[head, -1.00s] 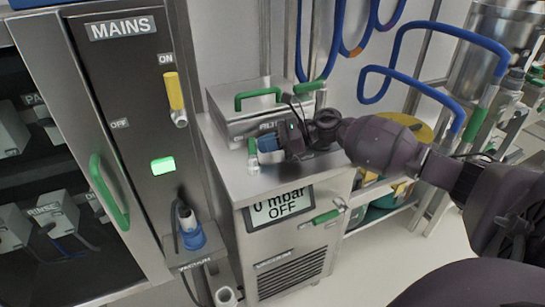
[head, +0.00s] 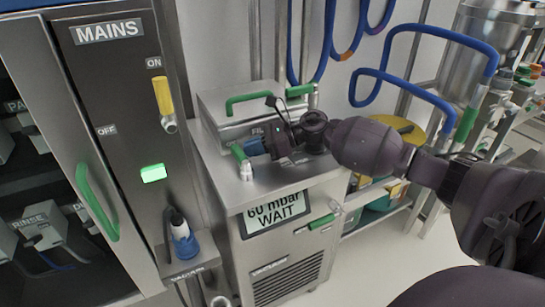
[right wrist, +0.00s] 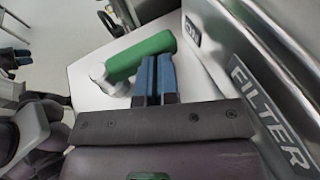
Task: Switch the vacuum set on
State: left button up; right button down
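The vacuum set (head: 285,235) is a steel cabinet whose display (head: 276,213) reads "60 mbar WAIT". On its top, near the front left, a green-handled lever (head: 239,154) on a pale metal fitting leans up and left. My right gripper (head: 255,147) is just right of the lever, its blue fingertips close to the handle. In the right wrist view, the two blue fingers (right wrist: 155,78) are together, with the green handle (right wrist: 142,57) crossing at their tips. I cannot tell whether they touch it; nothing shows between them.
A steel filter box (head: 255,108) with green handles stands behind my gripper. The MAINS cabinet (head: 110,130) at left has its yellow switch (head: 163,96) up by ON and a lit green lamp (head: 153,173). A blue plug (head: 184,242) sits on a shelf beside it.

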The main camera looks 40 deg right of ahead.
jog(key=shift+r, duration=0.15)
notch_tip(320, 180, up, 20)
jog(key=p, duration=0.3)
dwell(0.4)
jog(key=shift+d, duration=0.1)
